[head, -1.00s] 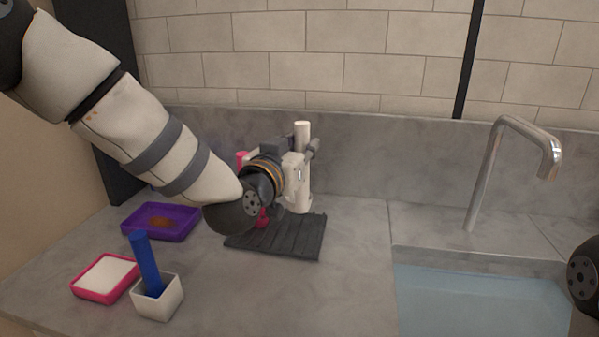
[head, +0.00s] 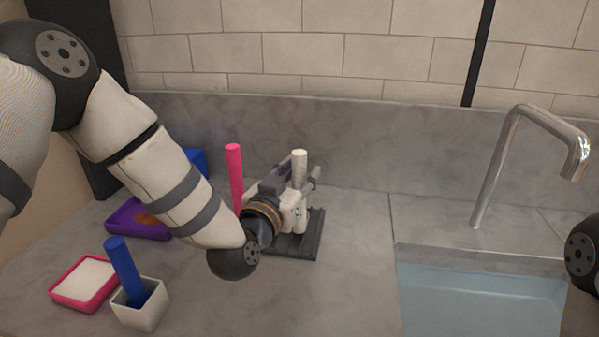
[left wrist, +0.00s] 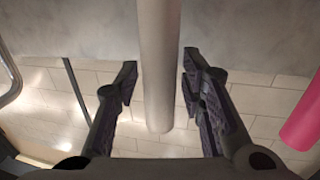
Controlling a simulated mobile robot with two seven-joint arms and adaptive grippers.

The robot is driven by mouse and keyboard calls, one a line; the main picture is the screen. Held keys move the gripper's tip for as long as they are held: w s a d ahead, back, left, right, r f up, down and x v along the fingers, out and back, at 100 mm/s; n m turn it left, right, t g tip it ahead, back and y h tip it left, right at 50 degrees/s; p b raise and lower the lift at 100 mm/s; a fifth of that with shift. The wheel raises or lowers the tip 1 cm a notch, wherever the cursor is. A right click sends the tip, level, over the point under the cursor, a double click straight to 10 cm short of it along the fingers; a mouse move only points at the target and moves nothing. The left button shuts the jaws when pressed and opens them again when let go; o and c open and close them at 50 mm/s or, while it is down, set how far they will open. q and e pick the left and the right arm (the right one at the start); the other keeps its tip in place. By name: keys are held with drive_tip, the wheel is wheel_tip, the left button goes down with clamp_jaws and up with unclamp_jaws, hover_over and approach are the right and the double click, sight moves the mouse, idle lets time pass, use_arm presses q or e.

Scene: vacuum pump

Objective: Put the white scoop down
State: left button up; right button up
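The white scoop shows as an upright white handle (head: 300,168) in the head view, above the dark ribbed mat (head: 309,246). My left gripper (head: 306,178) is at this handle, its arm reaching in from the left. In the left wrist view the handle (left wrist: 159,70) runs between the two open fingers of the left gripper (left wrist: 160,82), with a gap on both sides. The scoop's lower end is hidden by the gripper, so its contact with the mat cannot be seen. My right gripper is out of view; only part of my right arm shows at the right edge.
A pink handle (head: 234,172) stands close left of the gripper. Left are a purple tray (head: 128,222), a blue object (head: 197,160), a pink-rimmed tray (head: 65,297) and a white cup (head: 139,315) with a blue handle (head: 123,262). Sink (head: 480,290) and faucet (head: 500,150) are right.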

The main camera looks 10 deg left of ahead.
use_arm(q)
drive_tip(key=shift+r, duration=0.25)
drive_tip(key=s+a, duration=0.2)
drive_tip(key=s, duration=1)
drive_tip(key=shift+a, duration=0.15)
drive_tip(key=shift+f, duration=0.15)
